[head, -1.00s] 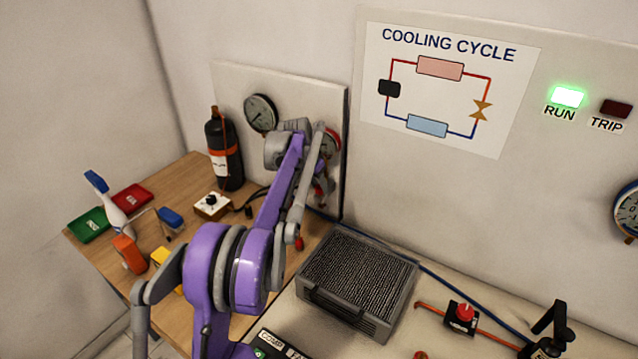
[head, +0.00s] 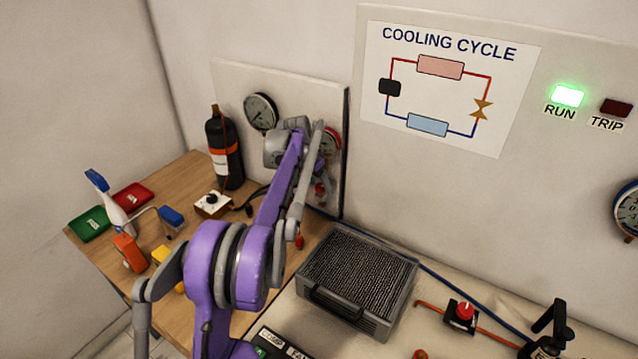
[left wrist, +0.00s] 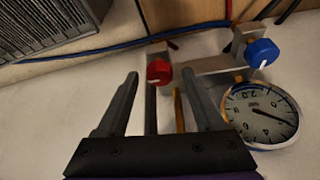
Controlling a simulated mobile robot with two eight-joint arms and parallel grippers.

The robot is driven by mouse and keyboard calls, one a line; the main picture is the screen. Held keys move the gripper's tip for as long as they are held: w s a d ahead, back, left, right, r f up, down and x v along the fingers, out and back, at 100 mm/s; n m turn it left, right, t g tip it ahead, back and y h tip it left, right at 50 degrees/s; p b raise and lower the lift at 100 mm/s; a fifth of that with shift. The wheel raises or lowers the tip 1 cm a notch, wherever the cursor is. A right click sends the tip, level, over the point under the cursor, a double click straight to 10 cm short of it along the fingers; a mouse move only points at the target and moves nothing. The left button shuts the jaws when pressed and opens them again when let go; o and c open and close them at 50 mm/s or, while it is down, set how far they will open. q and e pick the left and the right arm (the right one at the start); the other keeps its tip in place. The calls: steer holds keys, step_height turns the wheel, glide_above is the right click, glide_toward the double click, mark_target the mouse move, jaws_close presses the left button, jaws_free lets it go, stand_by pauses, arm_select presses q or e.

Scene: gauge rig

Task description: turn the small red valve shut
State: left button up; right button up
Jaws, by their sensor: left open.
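The small red valve (left wrist: 159,71) is a round red knob with a white mark, mounted on a grey bracket in the left wrist view. It appears between the two finger ends of my left gripper (left wrist: 160,80), which is open. Whether the fingers touch the knob cannot be told. In the head view, my left gripper (head: 322,168) is at the board on the back wall, mostly hidden by its own wrist. A bit of red (head: 320,188) shows beside it. My right gripper is not in view.
A blue knob (left wrist: 262,53) and a round gauge (left wrist: 262,115) sit right of the red valve. A grey finned unit (head: 357,275) stands on the bench.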

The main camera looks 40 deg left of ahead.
arm_select(q)
steer(key=v, duration=1.1)
steer(key=shift+w, duration=0.1)
steer(key=s+d+f, duration=0.3)
steer(key=s+d, duration=0.2)
steer(key=d, duration=0.3)
steer(key=s+d+f, duration=0.2)
steer(key=s+d, duration=0.4)
steer(key=d, duration=0.3)
steer(key=s+d+f, duration=0.3)
steer(key=s+d, duration=0.3)
steer(key=d, duration=0.3)
steer(key=shift+f, duration=0.35)
steer(key=s+d+f+t, duration=0.1)
steer(key=s+d+f, duration=0.4)
steer(key=s+f, duration=0.2)
steer(key=shift+s+f+n, duration=0.3)
steer(key=shift+s+f, duration=0.1)
steer(key=shift+s, duration=0.65)
